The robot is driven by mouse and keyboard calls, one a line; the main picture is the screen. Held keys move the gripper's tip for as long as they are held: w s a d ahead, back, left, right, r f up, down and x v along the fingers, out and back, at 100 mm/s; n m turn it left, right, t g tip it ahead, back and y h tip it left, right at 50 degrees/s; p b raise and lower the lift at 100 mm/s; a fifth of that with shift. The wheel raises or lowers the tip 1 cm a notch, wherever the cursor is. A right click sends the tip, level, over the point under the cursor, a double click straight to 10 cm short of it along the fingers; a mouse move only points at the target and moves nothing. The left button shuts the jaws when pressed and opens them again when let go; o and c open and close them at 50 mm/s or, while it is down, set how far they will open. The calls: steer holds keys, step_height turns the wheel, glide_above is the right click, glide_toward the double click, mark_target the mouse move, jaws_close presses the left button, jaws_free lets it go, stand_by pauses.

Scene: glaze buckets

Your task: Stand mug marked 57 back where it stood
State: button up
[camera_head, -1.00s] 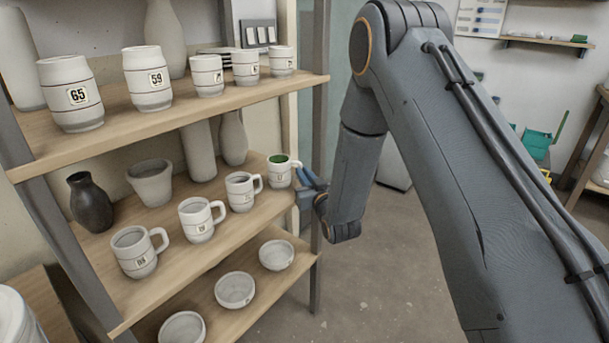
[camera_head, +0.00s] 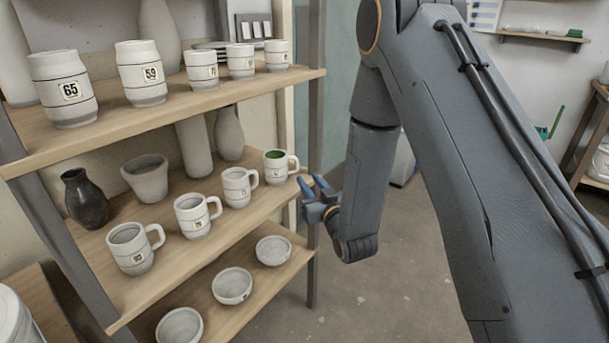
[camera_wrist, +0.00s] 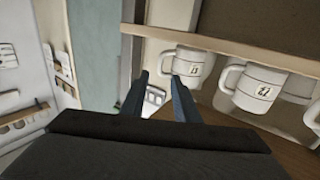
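A white mug with a green inside (camera_head: 276,171) stands upright at the right end of the middle shelf (camera_head: 215,230), its handle to the right. It also shows in the wrist view (camera_wrist: 194,62), upside down; its label looks like 57 but is too small to read surely. My gripper (camera_head: 312,182) is just off the shelf's right end, apart from that mug. In the wrist view its two fingers (camera_wrist: 163,85) are spread, with nothing held between them.
Several white mugs stand in a row left of it, including this neighbour (camera_head: 236,188). Behind are a dark vase (camera_head: 85,200) and pale pots. Marked jars (camera_head: 67,90) fill the upper shelf; bowls (camera_head: 232,286) stand on the lower one.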

steer(key=s+d+m+g+h, duration=0.25)
steer(key=s+d+g, duration=0.2)
steer(key=d, duration=0.45)
steer(key=s+d+m+g+h, duration=0.1)
steer(key=s+d+g+h, duration=0.35)
steer(key=d, duration=0.35)
steer(key=s+d+r+m+g, duration=0.1)
steer(key=s+d+r+g, duration=0.1)
steer(key=s, duration=1.1)
steer(key=s+d+r+m+g, duration=0.2)
steer(key=s+d+g, duration=0.2)
steer(key=s, duration=0.9)
steer(key=shift+s+g+y, duration=0.15)
steer(key=shift+g+y, duration=0.25)
steer(key=shift+g, duration=0.6)
steer(key=shift+r, duration=0.1)
steer(key=a+r+n+p, duration=0.2)
steer(key=a+r+p, duration=0.2)
steer(key=a+p, duration=0.2)
steer(key=shift+a+r+p, duration=0.15)
steer(key=shift+a+p, duration=0.1)
steer(key=shift+p, duration=0.4)
